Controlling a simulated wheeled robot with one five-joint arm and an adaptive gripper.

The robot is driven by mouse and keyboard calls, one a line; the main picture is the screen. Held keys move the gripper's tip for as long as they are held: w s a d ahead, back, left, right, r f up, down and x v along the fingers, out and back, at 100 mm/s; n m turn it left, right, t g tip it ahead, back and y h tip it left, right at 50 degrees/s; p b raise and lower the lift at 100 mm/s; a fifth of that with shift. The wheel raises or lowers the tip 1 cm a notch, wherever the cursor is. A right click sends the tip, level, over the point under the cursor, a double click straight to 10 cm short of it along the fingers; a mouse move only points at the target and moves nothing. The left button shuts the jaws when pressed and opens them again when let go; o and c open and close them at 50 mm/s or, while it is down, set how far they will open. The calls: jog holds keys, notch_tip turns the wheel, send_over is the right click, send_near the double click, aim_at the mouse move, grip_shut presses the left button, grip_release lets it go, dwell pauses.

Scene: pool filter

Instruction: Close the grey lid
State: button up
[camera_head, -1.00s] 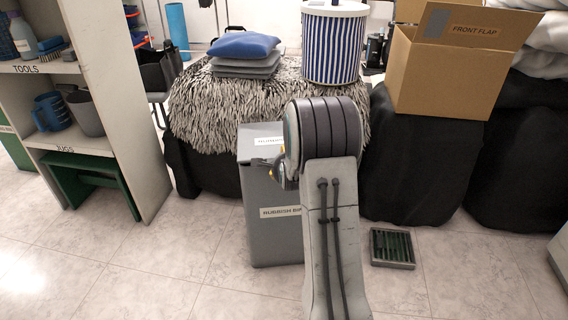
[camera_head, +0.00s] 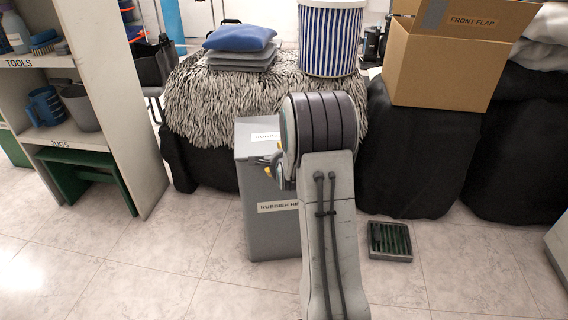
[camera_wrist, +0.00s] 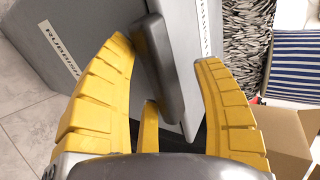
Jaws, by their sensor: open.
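The grey rubbish bin (camera_head: 268,225) stands on the floor, partly hidden behind my arm. Its grey lid (camera_head: 256,128) shows at the top with a label, its right part hidden by my arm; I cannot tell from these views whether it is fully down. In the wrist view the bin's labelled face (camera_wrist: 50,40) is at the left, and a dark grey bar-like handle (camera_wrist: 158,65) lies between my fingers. My gripper (camera_wrist: 164,50) is open, one yellow finger on each side of the handle, with visible gaps. In the head view my gripper is mostly hidden behind my arm.
A shelf unit (camera_head: 120,110) with jugs and tools stands at the left. A fluffy-covered table (camera_head: 200,105) is behind the bin. A cardboard box (camera_head: 445,68) is at the right. A small dark grate (camera_head: 390,240) lies on the floor right of my arm. Floor at front left is clear.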

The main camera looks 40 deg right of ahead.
jog(key=v, duration=1.1)
jog(key=shift+s, duration=0.25)
jog(key=shift+a+r, duration=0.1)
jog(key=shift+a, duration=0.05)
jog(key=s+a+r+n+g+y+p, duration=0.1)
jog(key=s+a+r+n+p, duration=0.1)
jog(key=a+r+n+p, duration=0.4)
jog(key=s+a+r+n+g+y+p, duration=0.1)
jog(key=s+a+r+p, duration=0.2)
jog(key=r+p, duration=0.55)
jog(key=s+a+r+n+g+y+p, duration=0.1)
jog(key=s+a+r+n+y+p, duration=0.1)
jog(key=a+r+n+p, duration=0.4)
jog(key=s+a+r+n+g+p, duration=0.1)
jog(key=s+a+r+n+p, duration=0.1)
jog(key=s+r+p, duration=0.3)
jog(key=s+a+r+n+g+y+p, duration=0.1)
jog(key=s+a+r+n+p, duration=0.1)
jog(key=s+r+n+p, duration=0.3)
jog(key=s+a+r+n+g+p, duration=0.2)
jog(key=s+r+p, duration=0.3)
jog(key=r+p, duration=0.6)
notch_tip(320, 180, up, 2)
jog(key=shift+s+a+r+n+y, duration=0.1)
jog(key=shift+s+a+n+y, duration=0.25)
jog(key=shift+n, duration=0.45)
